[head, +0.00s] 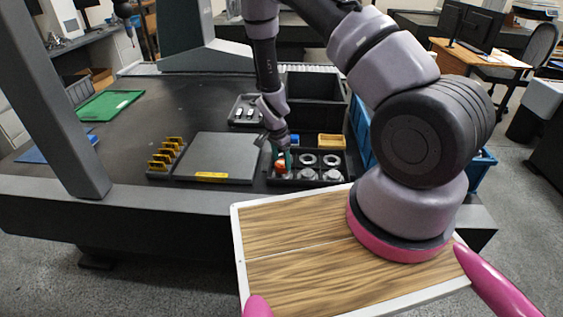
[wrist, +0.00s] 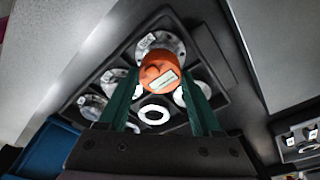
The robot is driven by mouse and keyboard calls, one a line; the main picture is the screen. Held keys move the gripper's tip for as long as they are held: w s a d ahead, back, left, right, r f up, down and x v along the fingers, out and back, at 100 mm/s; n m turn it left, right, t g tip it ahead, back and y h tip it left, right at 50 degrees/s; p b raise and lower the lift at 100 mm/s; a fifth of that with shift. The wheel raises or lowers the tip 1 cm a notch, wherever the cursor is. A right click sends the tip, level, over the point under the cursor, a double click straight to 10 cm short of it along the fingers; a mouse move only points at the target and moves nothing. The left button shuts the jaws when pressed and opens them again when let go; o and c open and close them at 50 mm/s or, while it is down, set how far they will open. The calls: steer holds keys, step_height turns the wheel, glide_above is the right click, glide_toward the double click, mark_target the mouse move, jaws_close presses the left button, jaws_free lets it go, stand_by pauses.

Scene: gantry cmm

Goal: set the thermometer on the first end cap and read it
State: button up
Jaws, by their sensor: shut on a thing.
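My gripper (head: 283,154) has green fingers and is shut on the orange thermometer (wrist: 160,74), which has a small pale display on its face. The thermometer (head: 282,164) is over the left front part of a black compartment tray (head: 346,158). In the wrist view it overlaps a metal end cap (wrist: 158,44); I cannot tell whether the two touch. More end caps (head: 308,174) sit in the tray's front row, with white rings (head: 331,160) behind them. The fingers hide part of the tray in the wrist view. The display's reading is too small to make out.
A grey plate (head: 217,153) and a rack with yellow pieces (head: 167,155) lie left of the tray. A yellow bin (head: 331,141) stands behind it. A blue bin (head: 362,130) stands to the right. The dark table is clear toward a green tray (head: 103,105) at far left.

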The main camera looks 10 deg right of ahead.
steer(key=shift+f, duration=0.3)
steer(key=o, duration=1.4)
steer(key=r, duration=0.4)
steer(key=a+r, duration=0.1)
steer(key=r, duration=0.7)
steer(key=shift+s+a+r, duration=0.1)
steer(key=shift+s+a, duration=0.15)
steer(key=shift+s, duration=0.15)
step_height(320, 180, up, 16)
steer(key=f+n+t+y, duration=0.1)
steer(key=n+y, duration=0.1)
glide_above(278, 165)
steer(key=s+d+r+n+t+y, duration=0.1)
steer(key=s+r, duration=0.1)
steer(key=r, duration=0.4)
steer(key=s+d+r+n+t+y, duration=0.1)
steer(key=s+d+r, duration=0.15)
steer(key=r, duration=0.35)
steer(key=s+d+r+n+t, duration=0.1)
steer(key=s+r, duration=0.4)
steer(key=s+d+r+n+t, duration=0.1)
steer(key=s+r+n, duration=0.1)
steer(key=s+r, duration=0.2)
steer(key=s+d+r+n+t, duration=0.1)
steer(key=s+d+r, duration=0.1)
steer(key=s+r, duration=0.3)
steer(key=shift+s+r, duration=0.15)
steer(key=shift+s, duration=0.65)
steer(key=shift+s+r, duration=0.15)
steer(key=shift+s, duration=0.6)
